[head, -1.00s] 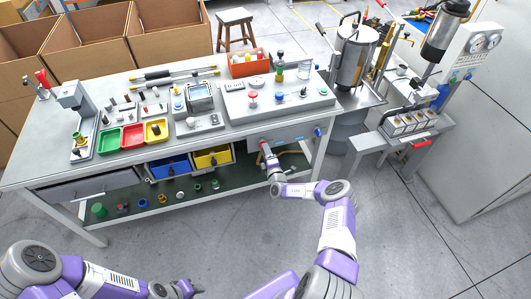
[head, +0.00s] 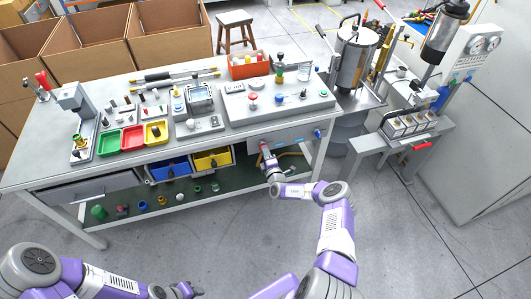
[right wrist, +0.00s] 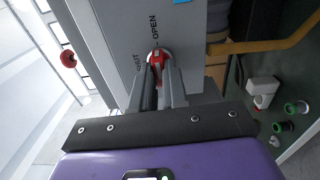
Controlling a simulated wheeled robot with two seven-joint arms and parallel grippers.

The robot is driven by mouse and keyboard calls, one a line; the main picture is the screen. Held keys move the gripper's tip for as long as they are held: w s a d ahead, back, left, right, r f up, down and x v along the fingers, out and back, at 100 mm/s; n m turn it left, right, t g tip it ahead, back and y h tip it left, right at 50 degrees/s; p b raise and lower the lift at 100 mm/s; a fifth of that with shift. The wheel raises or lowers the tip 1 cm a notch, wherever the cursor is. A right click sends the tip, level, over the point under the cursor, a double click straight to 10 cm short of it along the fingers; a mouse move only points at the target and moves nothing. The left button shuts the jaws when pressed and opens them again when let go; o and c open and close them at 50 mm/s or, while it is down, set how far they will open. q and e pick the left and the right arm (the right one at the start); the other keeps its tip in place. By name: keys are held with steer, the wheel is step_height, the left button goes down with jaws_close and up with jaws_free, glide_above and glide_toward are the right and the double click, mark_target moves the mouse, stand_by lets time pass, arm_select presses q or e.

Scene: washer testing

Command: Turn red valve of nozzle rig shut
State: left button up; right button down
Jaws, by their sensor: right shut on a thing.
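The red valve (right wrist: 158,56) of the nozzle rig is on the grey front panel (right wrist: 108,36), between my right gripper's fingers in the right wrist view. OPEN is printed above it and a partly hidden SHUT label to its left. In the head view the red valve (head: 263,145) shows as a small red spot below the bench top. My right gripper (head: 267,155) is shut on it; its fingers (right wrist: 161,80) hide much of the handle, so its exact angle is unclear. My left gripper (head: 186,290) is low at the bottom edge, away from the bench, its jaws unclear.
The bench (head: 60,172) carries trays, a press and a control box (head: 305,101). Blue (head: 170,167) and yellow (head: 213,158) bins hang left of the valve. A tan hose (right wrist: 265,46) runs right of the valve in the wrist view. Floor before the bench is clear.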

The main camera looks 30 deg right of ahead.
steer(key=shift+n+p, duration=3.5)
steer(key=shift+n, duration=5.2)
steer(key=c, duration=1.1)
jaws_free()
steer(key=shift+c, duration=0.2)
